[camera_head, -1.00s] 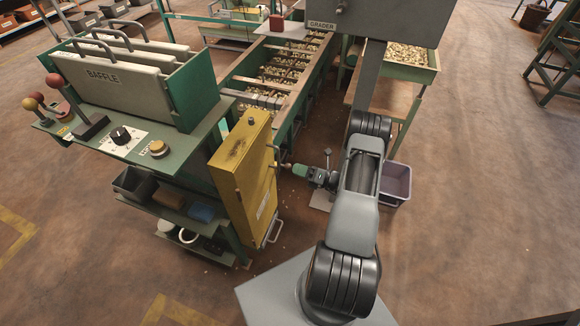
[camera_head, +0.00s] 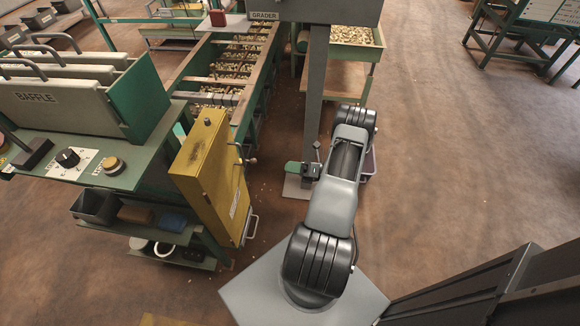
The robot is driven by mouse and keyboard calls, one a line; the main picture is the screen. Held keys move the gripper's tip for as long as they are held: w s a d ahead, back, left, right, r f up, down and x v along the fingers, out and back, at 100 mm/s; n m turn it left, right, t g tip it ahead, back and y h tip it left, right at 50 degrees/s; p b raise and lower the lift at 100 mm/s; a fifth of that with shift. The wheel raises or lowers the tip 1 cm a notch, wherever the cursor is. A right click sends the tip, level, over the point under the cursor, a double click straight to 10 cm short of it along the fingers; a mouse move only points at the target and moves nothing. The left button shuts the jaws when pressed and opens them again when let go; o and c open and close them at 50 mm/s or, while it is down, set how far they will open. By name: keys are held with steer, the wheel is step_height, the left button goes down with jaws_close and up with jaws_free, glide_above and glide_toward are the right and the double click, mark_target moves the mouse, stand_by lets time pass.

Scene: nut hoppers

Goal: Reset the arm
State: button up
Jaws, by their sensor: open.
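My arm (camera_head: 335,205) rises from its grey base plate and bends back at a dark joint near the grader post. A gap of floor lies between the gripper and that knob.
The grader post (camera_head: 316,100) stands close behind my gripper. The baffle console (camera_head: 95,165) fills the left, and a trough of nuts (camera_head: 222,75) runs behind. The floor to the right is open.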

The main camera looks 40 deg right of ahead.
stand_by(0.3)
steer(key=s+a+f+n+g, duration=0.3)
steer(key=s+a+n+g, duration=0.1)
steer(key=n+g, duration=0.15)
steer(key=s+a+r+n+g+h+p, duration=0.1)
steer(key=a+r+n+g+p, duration=0.1)
steer(key=r+n+g+p, duration=0.3)
steer(key=s+a+r+n+g+h, duration=0.2)
steer(key=r+n+g, duration=0.1)
steer(key=r+n, duration=0.45)
steer(key=a+r+n+t+h+p, duration=0.1)
steer(key=a+r+n+h+p, duration=0.2)
steer(key=r, duration=1)
steer(key=s+a+r+n+t+h+p, duration=0.1)
steer(key=a+r+n+h+p, duration=0.3)
steer(key=r+n+p, duration=0.5)
steer(key=a+r+n+t+h+p, duration=0.1)
steer(key=a+r+n+h+p, duration=0.3)
steer(key=r, duration=1.5)
steer(key=a+n+p, duration=0.2)
steer(key=n, duration=0.2)
steer(key=shift+s+a, duration=0.2)
steer(key=shift+s, duration=0.15)
